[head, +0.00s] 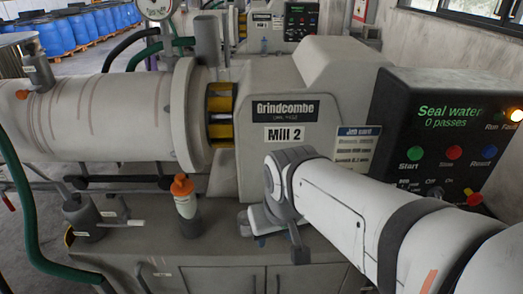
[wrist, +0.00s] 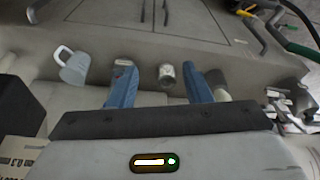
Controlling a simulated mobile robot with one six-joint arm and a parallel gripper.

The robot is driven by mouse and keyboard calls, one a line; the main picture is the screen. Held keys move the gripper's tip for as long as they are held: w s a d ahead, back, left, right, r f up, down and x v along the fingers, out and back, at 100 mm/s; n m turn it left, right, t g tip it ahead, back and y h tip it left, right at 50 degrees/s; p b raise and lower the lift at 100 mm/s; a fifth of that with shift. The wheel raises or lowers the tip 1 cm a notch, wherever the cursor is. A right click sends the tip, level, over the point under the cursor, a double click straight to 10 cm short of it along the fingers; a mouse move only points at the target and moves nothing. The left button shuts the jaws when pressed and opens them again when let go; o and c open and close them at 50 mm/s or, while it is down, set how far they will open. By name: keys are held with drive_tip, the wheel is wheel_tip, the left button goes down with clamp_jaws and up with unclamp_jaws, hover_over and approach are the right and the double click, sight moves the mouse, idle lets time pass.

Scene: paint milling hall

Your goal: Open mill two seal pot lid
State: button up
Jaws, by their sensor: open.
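Mill 2 (head: 295,100) fills the middle of the head view, with its name plate on the housing. A grey pot (head: 84,216) with a dark upright neck stands at the left on the mill's base; I cannot tell for sure that it is the seal pot, or see its lid clearly. A small grey can (wrist: 167,75) shows between the fingers; no contact is visible.
A green hose (head: 28,210) hangs at the left.

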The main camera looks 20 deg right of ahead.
drive_tip(key=w+d+m+g, duration=0.1)
drive_tip(key=w+d+m, duration=0.3)
drive_tip(key=w, duration=0.2)
drive_tip(key=w+d+r+m+g, duration=0.1)
drive_tip(key=w+d+m, duration=0.2)
drive_tip(key=w, duration=0.3)
drive_tip(key=w+d+r+m+g+b, duration=0.1)
drive_tip(key=w+d+m, duration=0.3)
drive_tip(key=w, duration=0.3)
drive_tip(key=shift+d+r+m, duration=0.15)
drive_tip(key=shift+d+m, duration=0.15)
drive_tip(key=shift+d, duration=0.4)
drive_tip(key=shift+w+d, duration=0.1)
drive_tip(key=shift+d, duration=0.15)
drive_tip(key=shift+f, duration=0.4)
wheel_tip(320, 180, down, 7)
drive_tip(key=shift+f, duration=0.1)
drive_tip(key=shift+c, duration=0.3)
